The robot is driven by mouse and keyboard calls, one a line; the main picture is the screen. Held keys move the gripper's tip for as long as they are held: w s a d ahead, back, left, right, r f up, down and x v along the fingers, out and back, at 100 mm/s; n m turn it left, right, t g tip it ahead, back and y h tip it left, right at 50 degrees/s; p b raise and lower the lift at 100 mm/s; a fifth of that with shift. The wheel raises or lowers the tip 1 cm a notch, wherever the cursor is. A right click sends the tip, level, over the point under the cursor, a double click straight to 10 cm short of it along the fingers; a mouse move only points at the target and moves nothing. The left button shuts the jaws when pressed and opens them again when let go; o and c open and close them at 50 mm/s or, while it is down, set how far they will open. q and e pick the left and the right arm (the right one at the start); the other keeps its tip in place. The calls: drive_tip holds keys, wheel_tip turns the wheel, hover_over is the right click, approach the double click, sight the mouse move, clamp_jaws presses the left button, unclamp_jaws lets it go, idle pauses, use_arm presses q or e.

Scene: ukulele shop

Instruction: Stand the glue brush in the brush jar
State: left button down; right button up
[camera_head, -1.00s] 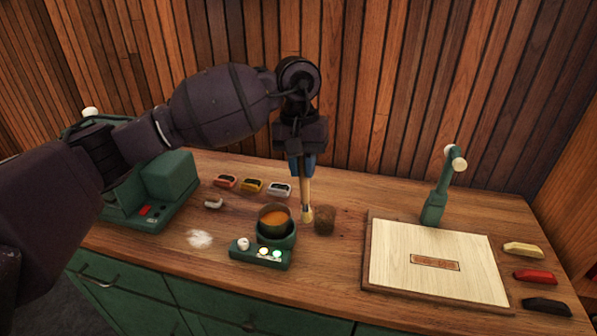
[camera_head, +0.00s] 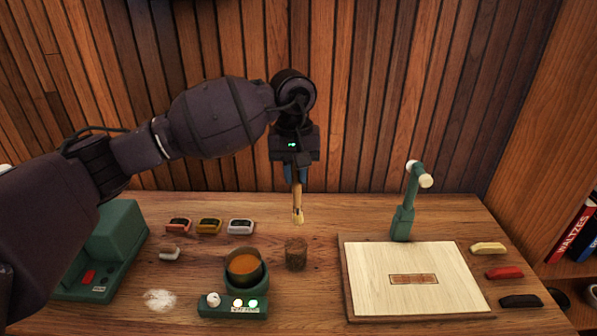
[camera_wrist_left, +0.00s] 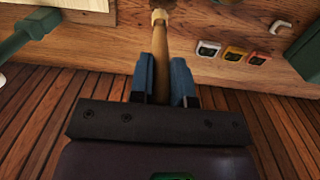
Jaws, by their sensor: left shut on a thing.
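My left gripper (camera_head: 297,177) is shut on the glue brush (camera_head: 298,204), which hangs upright with its pale bristle end down. In the left wrist view the blue fingers (camera_wrist_left: 161,80) hold the brush's wooden handle (camera_wrist_left: 160,50). The brush jar (camera_head: 296,254), a small brown cylinder, stands on the bench below the brush tip. In the head view the tip is above the jar, apart from it; the exact distance in depth is hard to tell. My right gripper is in neither view.
A green glue pot (camera_head: 244,270) with amber glue stands left of the jar. A wooden board (camera_head: 415,285) and green lamp (camera_head: 404,215) are to the right. A green machine (camera_head: 110,245) is at far left.

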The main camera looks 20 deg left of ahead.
sight(295, 212)
use_arm(q)
drive_tip(key=shift+s+f, duration=0.15)
drive_tip(key=shift+f, duration=0.5)
drive_tip(key=shift+f+b, duration=0.35)
drive_tip(key=shift+f, duration=0.4)
drive_tip(key=shift+f+b, duration=0.3)
drive_tip(key=shift+f, duration=1.3)
wheel_tip(295, 212, down, 3)
drive_tip(key=b, duration=0.3)
drive_tip(key=shift+f, duration=0.2)
drive_tip(key=shift+f+b, duration=0.85)
drive_tip(key=shift+f, duration=0.35)
drive_tip(key=c, duration=1)
unclamp_jaws()
